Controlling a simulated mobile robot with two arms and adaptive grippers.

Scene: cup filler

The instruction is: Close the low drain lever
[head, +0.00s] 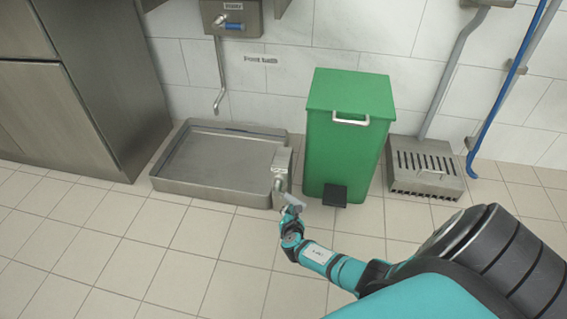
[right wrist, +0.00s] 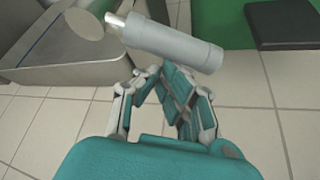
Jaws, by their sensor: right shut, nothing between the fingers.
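The drain lever (head: 278,184) is on the front right corner of the low metal foot bath basin (head: 170,186). In the right wrist view its thick grey handle (right wrist: 172,43) runs from a round pivot (right wrist: 82,24) at upper left toward the right, sloping down slightly. My right gripper (head: 290,212) is low over the floor at the lever's near end. In the right wrist view my right gripper (right wrist: 155,82) is shut and empty, its fingertips just below the handle in the picture. I cannot tell whether they touch it. My left gripper is out of view.
A green pedal bin (head: 345,135) with a black pedal (head: 335,195) stands right of the basin, close to the lever. A grated metal box (head: 424,170) is farther right. A steel cabinet (head: 70,120) stands left. The tiled floor in front is clear.

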